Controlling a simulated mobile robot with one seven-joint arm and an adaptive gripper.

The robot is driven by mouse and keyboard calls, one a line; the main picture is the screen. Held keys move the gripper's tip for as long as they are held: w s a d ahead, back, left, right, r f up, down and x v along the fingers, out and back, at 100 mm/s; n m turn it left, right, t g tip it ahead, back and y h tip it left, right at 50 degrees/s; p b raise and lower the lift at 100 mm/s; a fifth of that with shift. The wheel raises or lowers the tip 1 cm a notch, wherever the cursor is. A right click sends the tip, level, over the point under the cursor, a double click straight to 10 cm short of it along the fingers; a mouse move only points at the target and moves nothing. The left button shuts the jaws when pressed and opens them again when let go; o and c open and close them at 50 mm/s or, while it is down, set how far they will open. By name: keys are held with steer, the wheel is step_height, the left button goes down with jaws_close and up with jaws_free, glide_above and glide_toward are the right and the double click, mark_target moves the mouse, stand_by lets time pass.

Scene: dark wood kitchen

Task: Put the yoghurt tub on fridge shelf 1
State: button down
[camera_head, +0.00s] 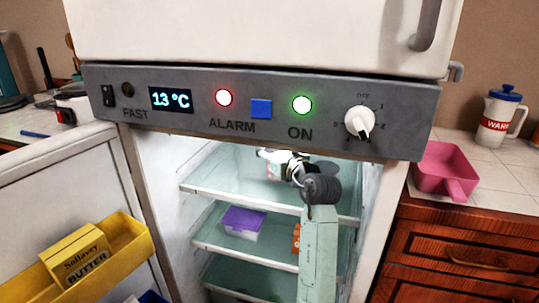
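The fridge stands open, and its upper glass shelf (210,183) shows under the control panel. My arm reaches into the fridge at this upper level. My gripper (272,160) is small and partly hidden by my own wrist and the panel's lower edge. A small pale pinkish thing (271,172) shows right at the gripper; it may be the yoghurt tub, but I cannot make it out clearly. I cannot tell whether the fingers are shut on it, or whether it touches the shelf.
A purple-lidded box (243,223) and an orange item (296,238) sit on the shelf below. The open door (60,190) at left has a yellow bin (120,245) holding a butter pack (80,258). The upper shelf's left part is clear. A pink scoop (445,170) lies on the right counter.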

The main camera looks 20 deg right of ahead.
steer(key=shift+f, duration=1.6)
steer(key=shift+f, duration=0.2)
steer(key=c, duration=0.6)
jaws_free()
steer(key=shift+r, duration=0.25)
steer(key=s, duration=0.2)
steer(key=s+d, duration=0.1)
steer(key=s, duration=0.2)
steer(key=s+b, duration=0.1)
steer(key=s, duration=0.1)
steer(key=shift+s+d+f, duration=0.1)
steer(key=shift+s+d, duration=0.1)
steer(key=shift+s, duration=0.05)
